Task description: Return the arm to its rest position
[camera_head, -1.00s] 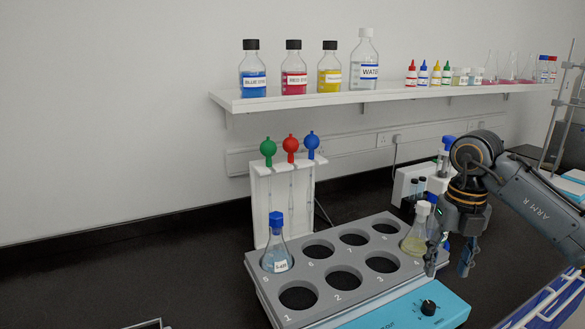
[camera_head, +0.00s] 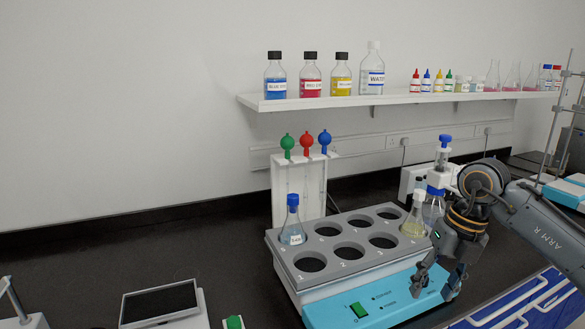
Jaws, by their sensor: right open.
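My right arm (camera_head: 538,230) comes in from the right. Its gripper (camera_head: 433,286) points down, open and empty, over the front right part of the blue-fronted shaker (camera_head: 345,304). The grey rack (camera_head: 281,246) on top of it has numbered round holes. A flask with pale yellow liquid (camera_head: 413,228) stands in a hole at the rack's right end, apart from the fingers. A blue-capped flask with pale blue liquid (camera_head: 292,233) stands in a hole at the left end. My left gripper is out of view.
A white stand with green, red and blue bulbs (camera_head: 285,189) is behind the rack. A balance (camera_head: 160,303) sits at front left. Blue-capped glassware (camera_head: 437,195) stands close behind my right wrist. A wall shelf (camera_head: 322,101) holds bottles. Dark bench is bare at left.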

